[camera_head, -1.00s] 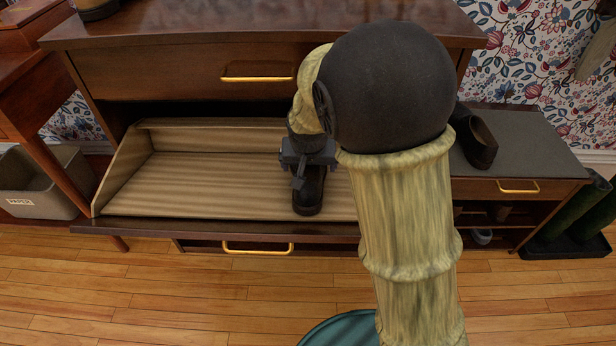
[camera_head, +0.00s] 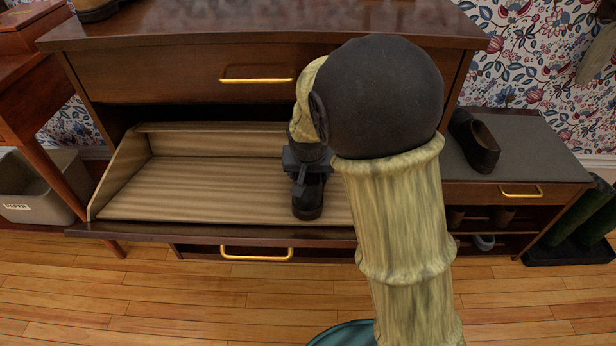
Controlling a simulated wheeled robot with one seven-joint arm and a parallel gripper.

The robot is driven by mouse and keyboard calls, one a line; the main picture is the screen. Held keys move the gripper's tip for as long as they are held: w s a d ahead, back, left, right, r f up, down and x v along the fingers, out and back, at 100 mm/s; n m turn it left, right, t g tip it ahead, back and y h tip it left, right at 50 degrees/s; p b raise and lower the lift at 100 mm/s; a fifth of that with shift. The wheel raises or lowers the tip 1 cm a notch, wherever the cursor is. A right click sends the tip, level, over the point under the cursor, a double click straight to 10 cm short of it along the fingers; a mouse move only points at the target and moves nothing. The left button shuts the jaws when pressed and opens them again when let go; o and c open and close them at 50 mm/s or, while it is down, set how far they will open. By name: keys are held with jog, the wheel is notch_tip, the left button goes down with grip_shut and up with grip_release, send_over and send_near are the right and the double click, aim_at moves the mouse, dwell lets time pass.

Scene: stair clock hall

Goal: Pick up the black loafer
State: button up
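A dark, near-black shoe (camera_head: 309,201) rests in the open pull-out compartment (camera_head: 205,190) of the wooden cabinet, its toe toward the front edge. My gripper (camera_head: 301,186) is right over it, pointing down, with a finger in front of or against its upper part. The gripper and my arm hide the back of this shoe, and I cannot tell whether the fingers are closed on it. Another dark slip-on shoe (camera_head: 476,143) sits on the grey top of the bench at right, apart from my gripper.
The cabinet's top drawer (camera_head: 190,80) is above the compartment, and its top overhangs. The compartment's left part is bare. The bench (camera_head: 530,150) stands at right, with footwear below. A grey bin (camera_head: 35,190) is at left, and dark green boots (camera_head: 590,215) at far right.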

jog(key=shift+c, duration=1.3)
jog(key=shift+r, duration=0.1)
jog(key=shift+d+r, duration=0.15)
jog(key=shift+r, duration=0.05)
jog(key=s+d+r+p, duration=0.2)
jog(key=d+r+p, duration=0.1)
jog(key=d, duration=0.3)
jog(key=s+d+r+p, duration=0.3)
jog(key=d+r, duration=0.1)
jog(key=d, duration=0.2)
jog(key=shift+s+d+r, duration=0.2)
jog(key=shift+d+r, duration=0.05)
jog(key=shift+d, duration=0.05)
